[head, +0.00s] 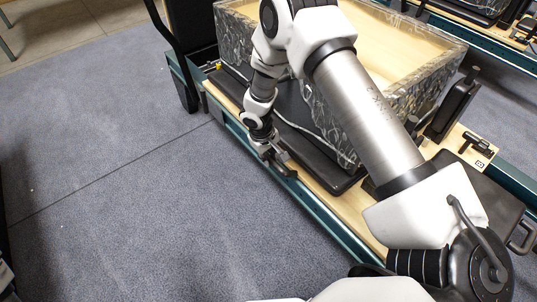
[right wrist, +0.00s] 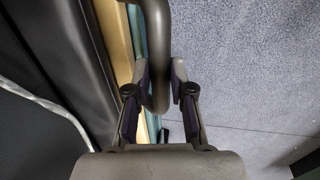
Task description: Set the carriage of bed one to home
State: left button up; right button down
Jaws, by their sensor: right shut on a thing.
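The bed (head: 315,203) is a reformer with a teal rail and light wood frame, running from upper left to lower right in the head view. Its black padded carriage (head: 318,160) sits under a large box and is partly hidden by my right arm. My right gripper (head: 280,164) is at the near side edge of the carriage. In the right wrist view its fingers (right wrist: 161,78) are closed around a dark curved bar (right wrist: 158,35) beside the black pad (right wrist: 65,50). Where the bar attaches is not clear. My left gripper is not in view.
A grey-patterned open box (head: 233,38) rests on the carriage. A black upright pad (head: 455,103) stands at the bed's right part, and a black curved frame (head: 178,55) at its left end. Another bed (head: 480,38) is behind. The carpet (head: 130,190) at left is clear.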

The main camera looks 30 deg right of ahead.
jog(key=shift+w+r, duration=0.1)
jog(key=shift+w, duration=0.2)
jog(key=c, duration=1.2)
grip_release()
jog(key=shift+o, duration=0.9)
notch_tip(320, 180, up, 12)
jog(key=a, duration=0.2)
jog(key=shift+a, duration=0.2)
jog(key=shift+s+f, duration=0.1)
jog(key=shift+f, duration=0.1)
